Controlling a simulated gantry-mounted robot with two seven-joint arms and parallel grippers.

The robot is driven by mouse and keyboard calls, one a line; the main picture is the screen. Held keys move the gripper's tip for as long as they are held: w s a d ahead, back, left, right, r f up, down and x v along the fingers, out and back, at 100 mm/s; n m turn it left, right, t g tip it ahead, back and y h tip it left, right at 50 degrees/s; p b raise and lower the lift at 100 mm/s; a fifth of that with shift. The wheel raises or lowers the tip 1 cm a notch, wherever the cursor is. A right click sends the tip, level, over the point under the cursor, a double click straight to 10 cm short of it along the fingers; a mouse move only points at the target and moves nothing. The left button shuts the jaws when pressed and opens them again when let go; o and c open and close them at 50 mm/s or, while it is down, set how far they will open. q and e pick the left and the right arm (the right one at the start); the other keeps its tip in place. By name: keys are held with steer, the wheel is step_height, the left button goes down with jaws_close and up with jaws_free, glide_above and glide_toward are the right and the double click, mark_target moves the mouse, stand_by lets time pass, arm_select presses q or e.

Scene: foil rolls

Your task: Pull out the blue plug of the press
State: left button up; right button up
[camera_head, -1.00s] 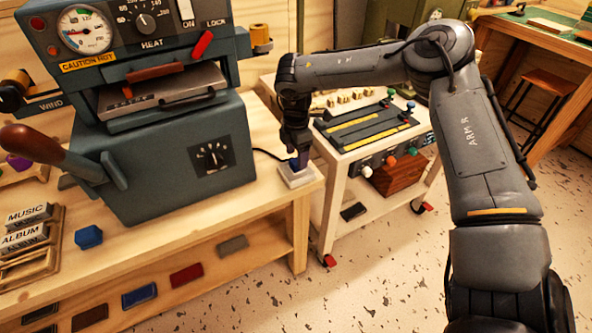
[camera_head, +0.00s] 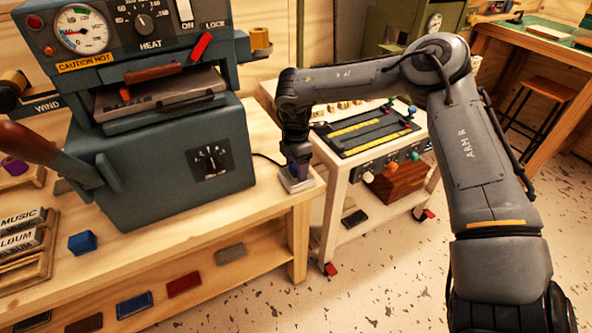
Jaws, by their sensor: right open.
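The teal press (camera_head: 170,185) stands on the wooden bench at left, with a gauge and a heat dial on its upper part. A black cable (camera_head: 265,158) runs from its right side toward a pale socket block (camera_head: 297,185) at the bench's right end. The blue plug (camera_head: 299,173) shows only as a small dark blue patch just above the socket block. My right gripper (camera_head: 298,166) points down over the socket block with its jaws open around or close beside the plug; its fingers hide most of the plug. My left gripper is not in view.
A white cart (camera_head: 333,205) with a dark panel and coloured knobs stands just right of the bench. A blue block (camera_head: 82,242) and word-stamp trays (camera_head: 28,262) lie at the bench's left. The press lever (camera_head: 35,142) sticks out left. Floor at lower right is clear.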

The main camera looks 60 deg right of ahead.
mark_target(296, 166)
stand_by(0.6)
jaws_close()
stand_by(0.4)
steer(key=shift+r, duration=0.15)
steer(key=shift+r+p, duration=0.85)
steer(key=shift+r, duration=0.3)
steer(key=shift+r+p, duration=1.05)
steer(key=shift+r, duration=0.65)
